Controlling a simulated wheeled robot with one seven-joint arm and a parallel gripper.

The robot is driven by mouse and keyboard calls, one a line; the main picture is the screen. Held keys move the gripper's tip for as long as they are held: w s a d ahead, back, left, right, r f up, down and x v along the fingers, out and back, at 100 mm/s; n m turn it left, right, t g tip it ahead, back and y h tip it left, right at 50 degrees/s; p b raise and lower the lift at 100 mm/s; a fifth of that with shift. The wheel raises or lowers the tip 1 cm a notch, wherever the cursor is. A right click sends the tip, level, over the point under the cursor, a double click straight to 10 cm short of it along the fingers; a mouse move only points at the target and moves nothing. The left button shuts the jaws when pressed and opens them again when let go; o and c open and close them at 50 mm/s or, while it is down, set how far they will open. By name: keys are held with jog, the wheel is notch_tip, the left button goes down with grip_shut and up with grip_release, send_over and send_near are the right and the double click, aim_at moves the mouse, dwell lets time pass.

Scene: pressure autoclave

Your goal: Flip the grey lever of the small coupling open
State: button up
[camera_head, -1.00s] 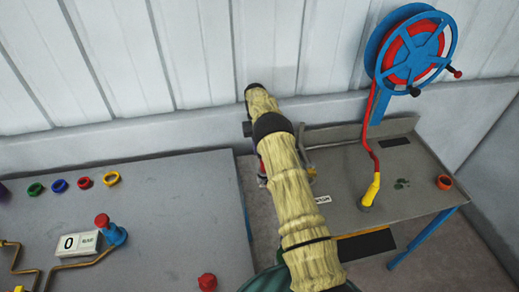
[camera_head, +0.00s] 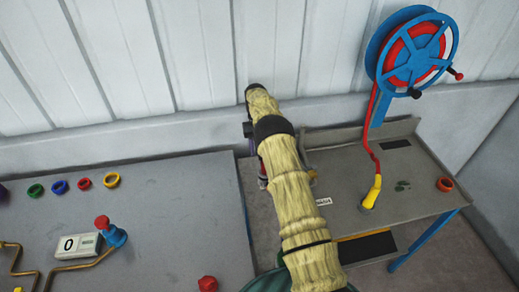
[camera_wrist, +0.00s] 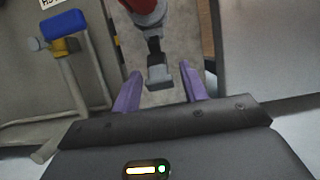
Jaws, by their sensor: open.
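In the wrist view a red coupling body (camera_wrist: 143,6) shows at the top edge, cut off by the frame. A dark grey lever (camera_wrist: 158,76) with a blocky end hangs down from it toward my gripper. My gripper (camera_wrist: 160,71) is open, with one purple finger on each side of the lever's end. Gaps show between the lever and both fingers, and whether it lies at the same depth as the fingertips is unclear. In the head view my arm hides most of the coupling, and only a small red part (camera_head: 262,182) shows beside it.
A blue-handled valve with a yellow collar (camera_wrist: 66,44) stands on a grey pipe left of my gripper. In the head view the right bench (camera_head: 415,195) carries a blue hose reel (camera_head: 412,52) and a yellow nozzle (camera_head: 372,193). The left bench (camera_head: 160,230) holds coloured rings and a gauge box.

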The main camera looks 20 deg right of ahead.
notch_tip(320, 180, up, 10)
jog(key=shift+f+b, duration=0.25)
jog(key=shift+b, duration=0.55)
jog(key=shift+c, duration=0.2)
jog(key=shift+d, duration=0.35)
jog(key=c, duration=0.7)
jog(key=d+n, duration=0.1)
jog(key=s+d+n+t+y+p, duration=0.1)
jog(key=d+n, duration=0.1)
jog(key=d+n+t+y, duration=0.1)
jog(key=d+n, duration=0.1)
jog(key=shift+s+d+f, duration=0.15)
jog(key=shift+s+f, duration=0.1)
jog(key=shift+f, duration=0.05)
grip_shut()
jog(key=s+a+r+n+t+p, duration=0.2)
jog(key=s+r+n+t, duration=0.3)
jog(key=n, duration=0.7)
jog(key=shift+s+a+r+n+t+y, duration=0.2)
jog(key=shift+s+a+n+t+y, duration=0.15)
jog(key=shift+s, duration=0.7)
